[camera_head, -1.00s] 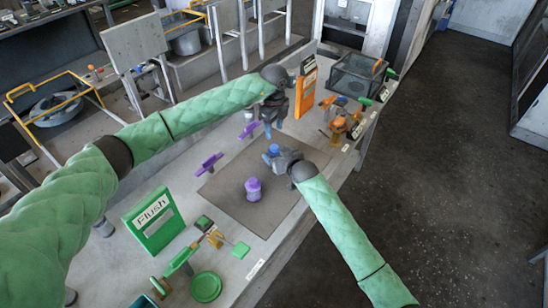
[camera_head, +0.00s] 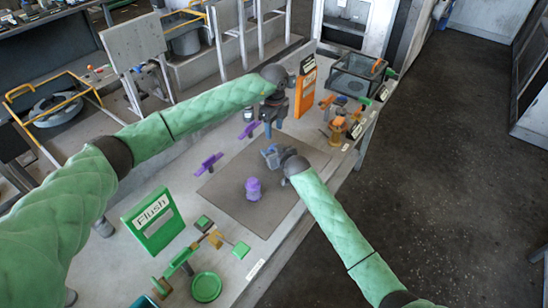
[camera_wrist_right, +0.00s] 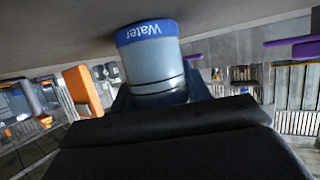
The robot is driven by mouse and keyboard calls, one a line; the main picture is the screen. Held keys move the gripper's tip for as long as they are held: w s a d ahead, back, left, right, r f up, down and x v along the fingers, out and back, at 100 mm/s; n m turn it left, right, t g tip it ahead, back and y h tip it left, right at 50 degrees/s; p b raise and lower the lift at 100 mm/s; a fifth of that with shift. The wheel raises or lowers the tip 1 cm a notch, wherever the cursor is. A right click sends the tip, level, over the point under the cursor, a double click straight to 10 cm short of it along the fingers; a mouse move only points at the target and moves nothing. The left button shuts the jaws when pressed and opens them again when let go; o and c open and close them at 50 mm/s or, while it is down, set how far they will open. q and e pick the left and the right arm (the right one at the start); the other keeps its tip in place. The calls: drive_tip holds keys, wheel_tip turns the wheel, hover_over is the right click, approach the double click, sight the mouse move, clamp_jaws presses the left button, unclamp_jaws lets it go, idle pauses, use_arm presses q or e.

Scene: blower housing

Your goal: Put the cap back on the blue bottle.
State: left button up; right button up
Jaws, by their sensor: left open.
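The blue bottle (camera_wrist_right: 155,70) fills the upper middle of the right wrist view, grey-blue with a bright blue band reading "Water" upside down. Its near part sits between the fingers of my right gripper (camera_wrist_right: 160,95), which is shut on it. In the head view that gripper (camera_head: 271,156) is over the back of the grey mat, and the bottle is mostly hidden by it. My left gripper (camera_head: 268,128) is open just behind, pointing down, with bluish parts at its tip. I cannot make out a separate cap. A purple bottle (camera_head: 253,188) stands on the mat.
The grey mat (camera_head: 235,206) has free room around the purple bottle. A green "Flush" sign (camera_head: 154,219), green parts and a green disc (camera_head: 205,287) are at front left. Purple parts (camera_head: 209,163) lie left of the mat. An orange sign (camera_head: 306,91) and black basket (camera_head: 356,75) stand behind.

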clamp_jaws()
use_arm(q)
drive_tip(key=shift+s+d+f, duration=0.15)
drive_tip(key=shift+s+f, duration=0.05)
drive_tip(key=shift+w+r+m, duration=0.15)
drive_tip(key=shift+r+m, duration=0.15)
drive_tip(key=shift+m, duration=0.3)
drive_tip(key=shift+r+m, duration=0.15)
drive_tip(key=shift+m, duration=1.55)
drive_tip(key=shift+f, duration=4)
drive_tip(key=c, duration=1)
